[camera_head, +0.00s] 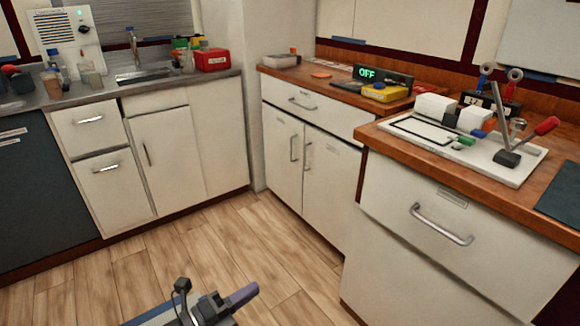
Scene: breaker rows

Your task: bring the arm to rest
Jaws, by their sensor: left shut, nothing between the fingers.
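My left gripper (243,293) shows at the bottom edge, left of the middle, above the wooden floor. It is shut with nothing in it and is well apart from the counters. Its dark body and purple-grey tip point to the right. Most of my left arm is cut off by the lower edge. My right gripper is not in view.
At right, a wooden counter (372,129) holds a white board (485,165) with white blocks and a red-handled lever (545,126). Farther back stand a green "OFF" display (368,73) and a yellow device (387,92). A sink (140,74) is at left. The floor (240,237) is clear.

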